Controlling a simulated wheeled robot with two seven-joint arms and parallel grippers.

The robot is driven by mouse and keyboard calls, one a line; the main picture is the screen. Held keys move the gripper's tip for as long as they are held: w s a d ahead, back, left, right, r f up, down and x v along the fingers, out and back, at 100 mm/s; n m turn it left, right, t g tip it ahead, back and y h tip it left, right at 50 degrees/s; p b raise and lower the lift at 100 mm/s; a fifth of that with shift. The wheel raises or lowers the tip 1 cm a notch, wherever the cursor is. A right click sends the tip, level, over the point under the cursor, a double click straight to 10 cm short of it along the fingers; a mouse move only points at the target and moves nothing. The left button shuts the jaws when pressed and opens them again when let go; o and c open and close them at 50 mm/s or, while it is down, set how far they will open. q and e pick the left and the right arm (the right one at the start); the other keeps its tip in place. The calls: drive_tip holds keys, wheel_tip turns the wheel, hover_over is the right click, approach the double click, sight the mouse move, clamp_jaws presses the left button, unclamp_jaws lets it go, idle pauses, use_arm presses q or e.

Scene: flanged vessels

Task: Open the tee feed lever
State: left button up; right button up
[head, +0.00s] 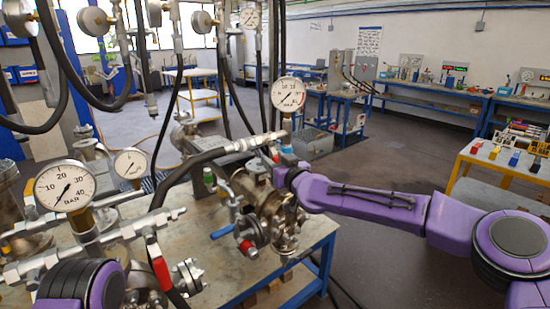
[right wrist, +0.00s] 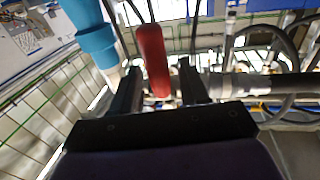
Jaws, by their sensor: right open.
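A red lever handle (right wrist: 152,60) stands out in the right wrist view. It appears between the two dark fingers of my right gripper (right wrist: 161,68), which are apart and not closed on it. In the head view my right gripper (head: 275,162) is at the pipework on the bench, by the end of a hose fitting. A bit of red shows there, but the gripper and arm hide most of the lever. Only a purple part of my left arm shows at the lower left; its gripper is out of view.
Another red lever (head: 160,268) and a blue lever (head: 222,232) are on nearby pipework. Pressure gauges (head: 65,187) and (head: 288,94) and black hoses crowd the bench (head: 312,248). A blue fitting (right wrist: 96,42) is close to the left finger. The floor on the right is open.

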clamp_jaws()
drive_tip(key=shift+a, duration=0.1)
drive_tip(key=shift+s+a+r+m+g+p, duration=0.15)
drive_tip(key=shift+s+a+m+g+p, duration=0.15)
drive_tip(key=shift+m, duration=0.75)
drive_tip(key=shift+s+a+r+m+g+p, duration=0.2)
drive_tip(key=shift+a+m, duration=0.2)
drive_tip(key=shift+m, duration=0.7)
drive_tip(key=shift+s+a+r+m+g+p, duration=0.15)
drive_tip(key=shift+s+a+m+g+p, duration=0.15)
drive_tip(key=shift+m, duration=0.75)
